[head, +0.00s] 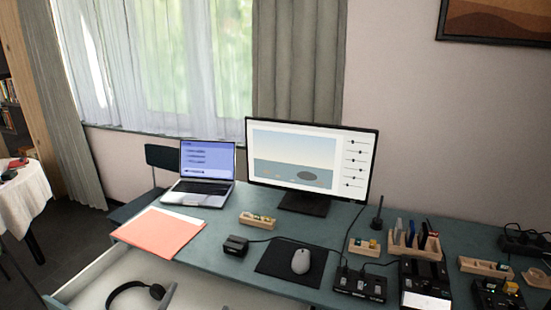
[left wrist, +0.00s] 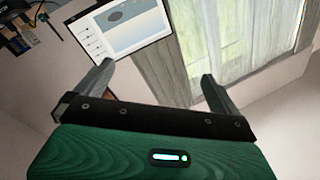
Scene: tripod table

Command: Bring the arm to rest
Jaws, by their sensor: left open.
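My left gripper (left wrist: 156,75) shows in the left wrist view with its two grey fingers spread apart and nothing between them. Its black finger mount and green body fill the bottom of that view. Beyond the fingers are the grey curtain, the bright window and the monitor (left wrist: 123,27), all apart from the fingers. In the head view a small grey piece at the bottom edge, beside the headphones (head: 138,292), may be part of this gripper; I cannot tell. My right gripper is in neither view.
The teal desk (head: 222,262) carries a laptop (head: 205,170), a monitor (head: 312,160), a coral folder (head: 160,236), a mouse (head: 301,261) and several organisers and small devices at the right. A white drawer (head: 95,275) stands open below the front edge. A chair (head: 165,158) is behind.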

